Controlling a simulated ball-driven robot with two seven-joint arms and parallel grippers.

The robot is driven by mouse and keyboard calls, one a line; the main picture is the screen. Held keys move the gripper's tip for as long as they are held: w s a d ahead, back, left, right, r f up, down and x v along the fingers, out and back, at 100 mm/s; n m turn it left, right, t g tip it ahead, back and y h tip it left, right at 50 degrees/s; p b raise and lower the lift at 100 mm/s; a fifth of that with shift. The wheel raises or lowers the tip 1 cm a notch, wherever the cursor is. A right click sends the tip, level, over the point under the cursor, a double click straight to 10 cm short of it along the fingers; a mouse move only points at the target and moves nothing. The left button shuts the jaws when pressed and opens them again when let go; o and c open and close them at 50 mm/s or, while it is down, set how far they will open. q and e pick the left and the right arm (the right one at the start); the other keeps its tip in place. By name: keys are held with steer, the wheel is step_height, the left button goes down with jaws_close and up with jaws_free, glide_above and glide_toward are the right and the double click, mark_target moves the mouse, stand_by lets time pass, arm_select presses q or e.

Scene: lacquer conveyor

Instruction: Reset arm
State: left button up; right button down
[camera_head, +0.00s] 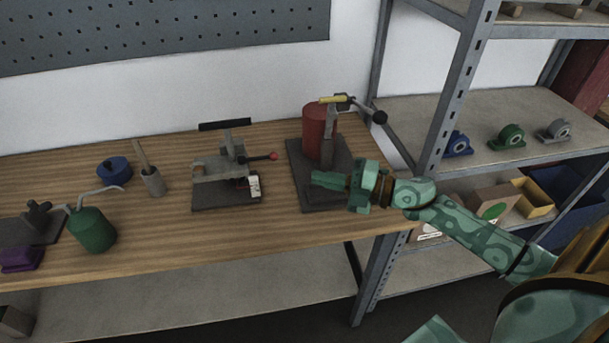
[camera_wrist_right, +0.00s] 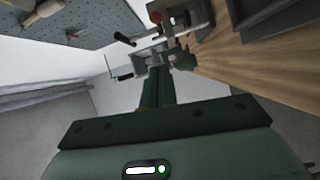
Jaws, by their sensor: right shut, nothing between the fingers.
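My right arm, patterned in green, comes in from the right in the head view. Its gripper (camera_head: 322,181) is over the right end of the wooden workbench (camera_head: 280,240), in front of the red cylinder press (camera_head: 318,133). The fingers point left and are shut with nothing between them. In the right wrist view the closed green fingers (camera_wrist_right: 157,92) reach away from the palm, with the bench at upper right. How far the gripper is above the press's dark base plate (camera_head: 309,200) I cannot tell. My left gripper is not in view.
A vise-like fixture (camera_head: 222,175) with a red-tipped lever stands left of the gripper. A green oil can (camera_head: 92,230), a blue round tin (camera_head: 114,169) and a purple block (camera_head: 22,258) are farther left. A metal shelf post (camera_head: 447,110) rises close behind my right arm.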

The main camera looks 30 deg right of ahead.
steer(key=s+f+m+t+h, duration=0.1)
steer(key=m+h, duration=0.3)
steer(key=s+f+m+h, duration=0.2)
steer(key=m+h, duration=0.2)
steer(key=s+d+f+m+t+h, duration=0.1)
steer(key=m+h, duration=0.3)
steer(key=shift+s+f+t, duration=0.15)
steer(key=shift+s+t, duration=0.05)
steer(key=shift+t, duration=0.1)
steer(key=s+a+f+m+g+h, duration=0.1)
steer(key=s+f+m+g+h, duration=0.15)
steer(key=s+g, duration=0.4)
steer(key=s+a+f+m+g+h, duration=0.1)
steer(key=s+f+m+g+h, duration=0.15)
steer(key=s, duration=0.65)
steer(key=s+a+f+m+g+y, duration=0.1)
steer(key=s+a+f+g+y, duration=0.15)
steer(key=f, duration=1.15)
steer(key=s+a+f+g+y, duration=0.1)
steer(key=s+a+f+y, duration=0.15)
steer(key=f, duration=1.05)
steer(key=s+f+m+g, duration=0.1)
steer(key=s+f, duration=0.6)
steer(key=s, duration=0.3)
steer(key=s+d+f+m+g, duration=0.1)
steer(key=s+f+m+g, duration=0.1)
steer(key=s+f, duration=0.5)
steer(key=s, duration=0.3)
steer(key=shift+s+f, duration=0.2)
steer(key=shift+s, duration=0.05)
